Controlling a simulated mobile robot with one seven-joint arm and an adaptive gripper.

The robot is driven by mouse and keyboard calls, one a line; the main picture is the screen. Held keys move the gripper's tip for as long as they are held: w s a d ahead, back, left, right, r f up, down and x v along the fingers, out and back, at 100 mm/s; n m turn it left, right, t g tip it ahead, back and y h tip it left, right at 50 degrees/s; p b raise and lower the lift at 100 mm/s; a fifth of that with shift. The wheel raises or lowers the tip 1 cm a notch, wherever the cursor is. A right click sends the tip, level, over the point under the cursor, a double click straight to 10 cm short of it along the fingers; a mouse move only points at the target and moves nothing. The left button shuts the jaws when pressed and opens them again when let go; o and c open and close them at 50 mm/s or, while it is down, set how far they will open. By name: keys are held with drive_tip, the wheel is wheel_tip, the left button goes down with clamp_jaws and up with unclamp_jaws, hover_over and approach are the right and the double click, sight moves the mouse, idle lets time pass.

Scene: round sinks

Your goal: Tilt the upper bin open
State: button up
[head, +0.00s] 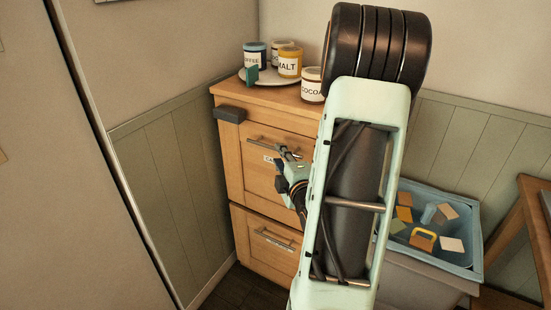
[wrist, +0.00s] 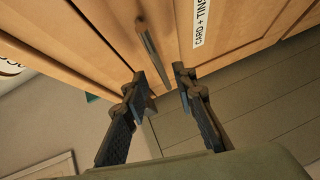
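The upper bin (head: 232,160) is the upper wooden front of a small cabinet, and it looks shut, flush with the frame. Its metal bar handle (head: 262,141) is partly hidden by my gripper. A white label sits below the handle; in the wrist view the label (wrist: 201,22) reads "CARD + TIN", cut off by the edge. My gripper (head: 291,155) is at the handle's right part. In the wrist view my gripper (wrist: 160,78) is open, with the near end of the handle (wrist: 149,50) between its fingertips. No finger is clearly closed on it.
The lower bin (head: 250,245) has its own bar handle. A dark grey block (head: 230,114) juts from the cabinet's upper left corner. A plate with labelled jars (head: 290,62) stands on top. A blue crate (head: 466,262) of sorted bits is at right.

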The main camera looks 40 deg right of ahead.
drive_tip(key=shift+p+x, duration=0.45)
drive_tip(key=shift+x, duration=2.25)
drive_tip(key=shift+c, duration=0.5)
clamp_jaws()
